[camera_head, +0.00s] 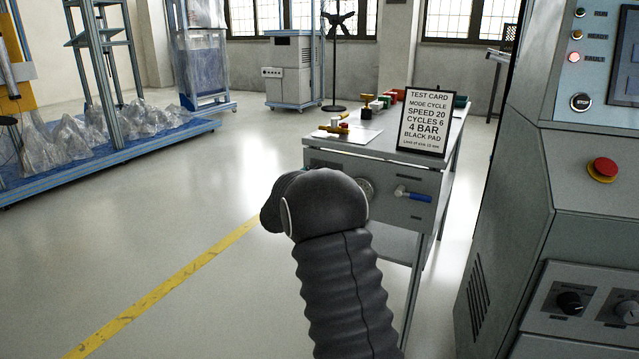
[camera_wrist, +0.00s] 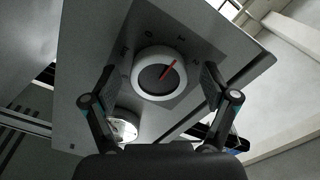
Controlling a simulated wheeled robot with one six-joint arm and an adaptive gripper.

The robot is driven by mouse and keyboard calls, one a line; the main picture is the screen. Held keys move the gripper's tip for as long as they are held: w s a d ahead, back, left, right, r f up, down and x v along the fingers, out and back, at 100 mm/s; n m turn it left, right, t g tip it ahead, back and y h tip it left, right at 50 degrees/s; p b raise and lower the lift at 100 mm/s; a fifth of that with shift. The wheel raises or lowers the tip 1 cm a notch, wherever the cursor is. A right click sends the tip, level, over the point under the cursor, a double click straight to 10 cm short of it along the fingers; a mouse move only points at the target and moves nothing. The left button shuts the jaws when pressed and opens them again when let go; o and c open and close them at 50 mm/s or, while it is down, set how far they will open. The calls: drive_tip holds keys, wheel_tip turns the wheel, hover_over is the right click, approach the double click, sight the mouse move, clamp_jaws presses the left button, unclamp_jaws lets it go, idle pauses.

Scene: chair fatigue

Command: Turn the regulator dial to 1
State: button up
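The regulator dial (camera_wrist: 150,82) is a round knob with a pale rim, a dark face and a red pointer. The red pointer (camera_wrist: 168,70) slants toward the upper right of the picture. My gripper (camera_wrist: 157,82) is open, with one finger on each side of the dial. I cannot tell whether the fingers touch it. In the head view my dark arm hides the gripper and the dial.
A round gauge (camera_wrist: 124,126) lies below the dial in the wrist view. The bench (camera_head: 345,162) carries a blue-handled valve (camera_head: 413,194) on its front and a test card (camera_head: 427,120) on top. A control cabinet (camera_head: 545,110) stands close right.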

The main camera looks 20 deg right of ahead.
drive_tip(key=v, duration=1.2)
drive_tip(key=shift+f, duration=0.1)
idle(0.4)
